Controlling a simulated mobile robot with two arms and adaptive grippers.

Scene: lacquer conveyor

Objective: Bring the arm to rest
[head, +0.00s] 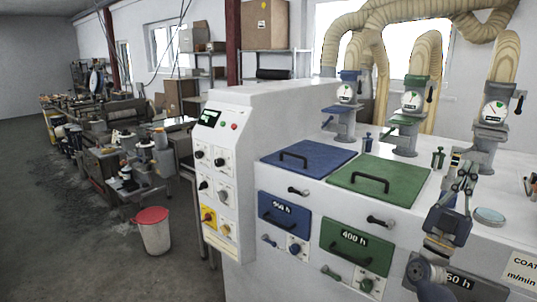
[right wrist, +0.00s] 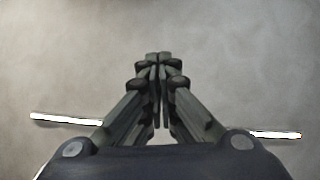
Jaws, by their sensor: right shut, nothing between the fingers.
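My right arm comes up from the bottom right of the head view. Its gripper (head: 466,164) points upward in front of the white machine's top, right of the green lid. In the right wrist view the fingers of the same gripper (right wrist: 158,62) meet at the tips, with nothing between them. Behind them is only a blurred, plain grey surface. My left gripper is in neither view.
The white lacquer machine (head: 282,108) fills the right side. It carries a blue lid (head: 318,151), a green lid (head: 402,172) and several gauges with hoses. A round grey-rimmed disc (head: 489,216) lies right of my gripper. A white bin (head: 155,236) stands on the floor at left.

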